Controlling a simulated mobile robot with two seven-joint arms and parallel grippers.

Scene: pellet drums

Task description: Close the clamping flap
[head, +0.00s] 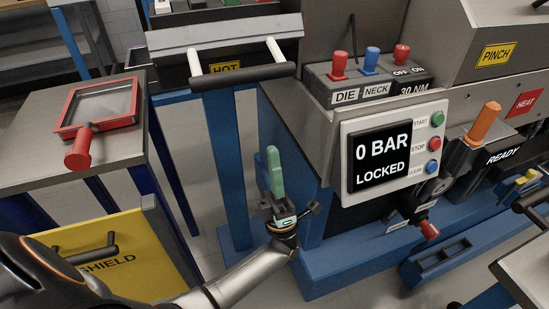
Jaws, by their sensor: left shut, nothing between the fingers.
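My left gripper (273,151) reaches in from the lower left. Its green fingers point up and are shut, with nothing between them. It is in front of the machine's blue frame, left of the screen and apart from the parts around it. No part is labelled as the clamping flap, so I cannot tell which one it is. A grey panel (222,38) marked HOT, with a dark bar handle (240,77) on two white posts, is above and left of the gripper. My right gripper is not in view.
A screen (380,158) reads 0 BAR, LOCKED. Red and blue levers (371,61) stand above it; an orange lever (484,124) is to its right. A red-framed tray (98,107) sits on a grey table at left. A yellow SHIELD panel (146,257) is below it.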

